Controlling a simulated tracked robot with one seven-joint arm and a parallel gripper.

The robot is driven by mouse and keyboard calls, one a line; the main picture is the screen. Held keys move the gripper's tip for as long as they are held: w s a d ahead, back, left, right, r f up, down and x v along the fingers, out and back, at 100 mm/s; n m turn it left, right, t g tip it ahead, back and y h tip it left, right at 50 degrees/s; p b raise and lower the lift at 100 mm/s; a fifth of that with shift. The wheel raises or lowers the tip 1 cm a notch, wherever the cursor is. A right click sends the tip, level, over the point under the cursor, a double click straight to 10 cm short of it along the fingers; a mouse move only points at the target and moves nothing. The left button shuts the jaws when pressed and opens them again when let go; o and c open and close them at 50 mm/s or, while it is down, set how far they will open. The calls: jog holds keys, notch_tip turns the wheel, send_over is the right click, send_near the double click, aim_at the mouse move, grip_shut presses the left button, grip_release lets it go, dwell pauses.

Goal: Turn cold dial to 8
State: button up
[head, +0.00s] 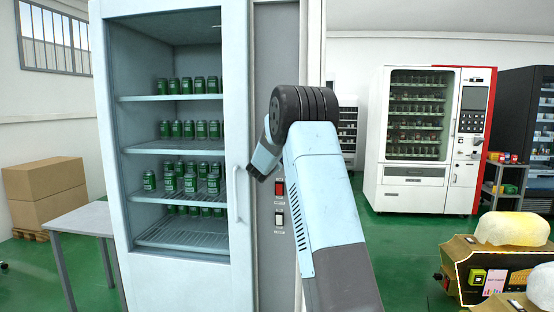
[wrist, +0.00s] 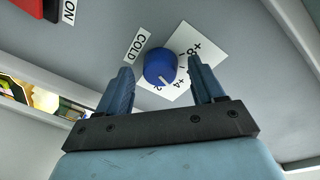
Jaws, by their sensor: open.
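The cold dial (wrist: 160,67) is a round blue knob on a grey panel, seen in the wrist view. A COLD label (wrist: 136,44) sits beside it. A white scale card (wrist: 196,42) behind it shows +8 at the upper right and +4 near the lower edge of the knob; the exact setting is hard to read. My gripper (wrist: 161,70) is open, one finger in view on each side of the dial. Whether either finger touches it I cannot tell. In the head view my arm hides the dial and most of the gripper.
A glass-fronted fridge (head: 236,60) with green cans on shelves stands in front of me. Its white handle (head: 237,195) is left of my arm. A red switch (head: 280,188) and a white switch (head: 280,218) are on the side panel. A grey table (head: 85,217) stands at left.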

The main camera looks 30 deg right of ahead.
jog(key=shift+w+d, duration=0.15)
jog(key=shift+w, duration=0.1)
jog(key=shift+c, duration=0.2)
jog(key=c, duration=1)
jog(key=shift+n, duration=0.4)
jog(key=shift+f+n+t+y, duration=0.15)
jog(key=shift+n+t, duration=0.5)
jog(key=shift+n, duration=3.45)
jog(key=shift+r+n+t+y, duration=0.2)
jog(key=shift+n+t, duration=0.45)
jog(key=shift+n, duration=3.45)
